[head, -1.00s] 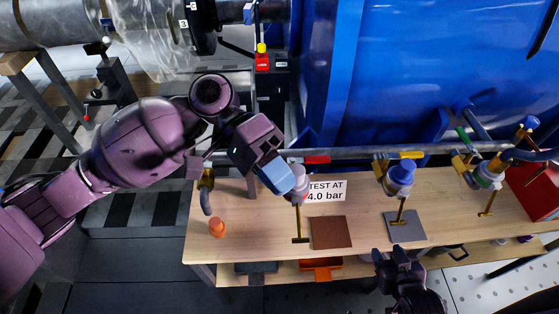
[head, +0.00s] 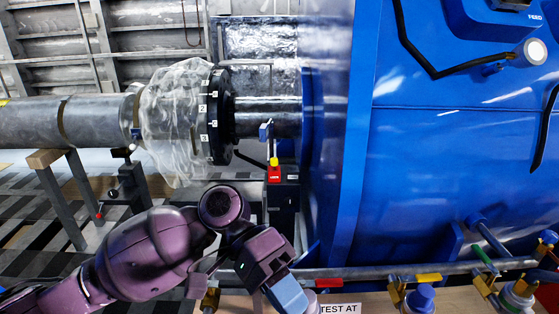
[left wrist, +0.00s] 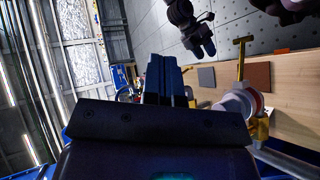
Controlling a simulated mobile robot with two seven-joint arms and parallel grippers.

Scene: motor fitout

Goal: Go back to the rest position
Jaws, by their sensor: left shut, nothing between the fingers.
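My left gripper (head: 290,299) is low in the head view, at the end of my purple arm. Its blue fingers (left wrist: 165,80) are together in the left wrist view with nothing between them. A round fitting with a pale cap (left wrist: 238,104) is beside the fingers in that view, to their right; a gap cannot be judged. My right gripper (left wrist: 202,48) shows only in the left wrist view, above the floor past the bench edge; whether its fingers are apart is too small to tell.
The wooden bench (left wrist: 285,120) carries a brown mat (left wrist: 257,76) and a grey mat (left wrist: 206,77). A pipe with red (head: 329,283) and yellow (head: 428,278) tags runs along the bench. A large blue housing (head: 440,150) fills the right, and a wrapped pipe flange (head: 180,115) stands left.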

